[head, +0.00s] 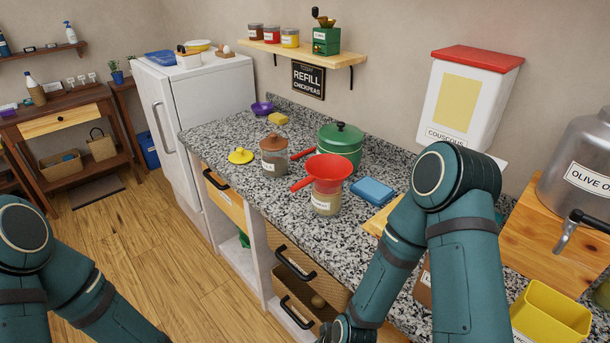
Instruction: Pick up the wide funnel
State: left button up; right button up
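The wide red funnel (330,168) sits in the mouth of a labelled glass jar (325,201) on the speckled counter. Its cone opens upward and a red handle points to the left. The jar holds something pale. My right arm comes down in front of the counter at the right, and its lower end is cut off by the bottom edge. My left arm is at the lower left, away from the counter. Neither gripper's fingers show.
A green pot (341,143) stands close behind the funnel, and a brown-lidded jar (274,158) stands to its left. A blue sponge (373,190) lies to the right. A yellow lid-like piece (240,155) and purple bowl-like piece (262,107) are farther left. A couscous dispenser (468,98) hangs above.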

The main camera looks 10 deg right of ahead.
aim_at(319, 168)
jog(key=i+j, duration=0.3)
jog(key=j, duration=0.15)
jog(key=i+j, duration=0.35)
jog(key=i+j+z, duration=0.2)
jog(key=j+z, duration=0.25)
jog(key=i+j+z, duration=0.2)
jog(key=j, duration=0.15)
jog(key=k, duration=0.05)
